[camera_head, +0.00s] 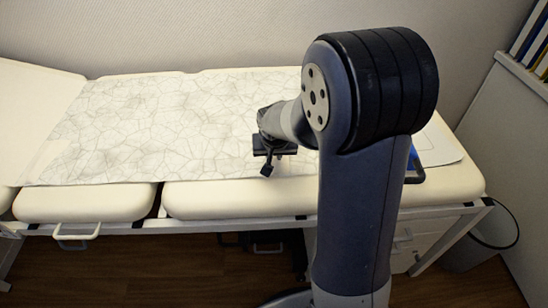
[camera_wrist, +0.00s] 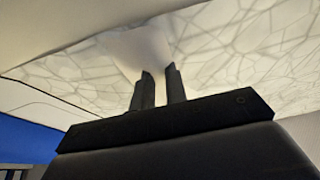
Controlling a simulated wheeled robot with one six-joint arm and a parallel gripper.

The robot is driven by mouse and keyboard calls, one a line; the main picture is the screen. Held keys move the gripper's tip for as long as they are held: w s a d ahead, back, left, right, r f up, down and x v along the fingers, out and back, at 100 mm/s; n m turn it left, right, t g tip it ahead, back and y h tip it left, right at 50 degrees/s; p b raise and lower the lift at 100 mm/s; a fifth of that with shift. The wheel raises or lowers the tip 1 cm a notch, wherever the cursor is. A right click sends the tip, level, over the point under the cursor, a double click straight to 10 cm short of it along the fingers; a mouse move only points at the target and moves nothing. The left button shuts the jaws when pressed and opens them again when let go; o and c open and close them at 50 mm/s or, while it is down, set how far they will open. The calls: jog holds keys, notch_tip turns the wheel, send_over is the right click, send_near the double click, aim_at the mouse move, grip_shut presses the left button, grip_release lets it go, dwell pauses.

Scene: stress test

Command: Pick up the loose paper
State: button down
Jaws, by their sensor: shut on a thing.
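The loose paper (camera_head: 130,125) is a wide white sheet with a grey crack-like line pattern, spread along the cream padded couch. My gripper (camera_head: 268,163) is over the paper's front edge, right of its middle. In the wrist view, my gripper (camera_wrist: 160,78) has its two dark fingers close together with a small gap. The patterned paper (camera_wrist: 225,55) is drawn up into a pale fold at the fingertips, so the fingers are shut on it. Most of the sheet still lies on the couch in the head view. My arm hides part of its right side.
The cream couch (camera_head: 235,200) has a raised backrest (camera_head: 35,105) at left and a metal frame with handles. A blue item (camera_head: 412,158) lies by my arm at right. A bin (camera_head: 490,235) stands at the right end, near a shelf with binders (camera_head: 530,40). A wall is behind.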

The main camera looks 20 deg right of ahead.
notch_tip(320, 180, up, 10)
jog(key=r+p, duration=0.1)
jog(key=p, duration=0.2)
notch_tip(320, 180, up, 5)
jog(key=p, duration=0.4)
send_over(274, 158)
jog(key=shift+r, duration=0.1)
dwell(0.4)
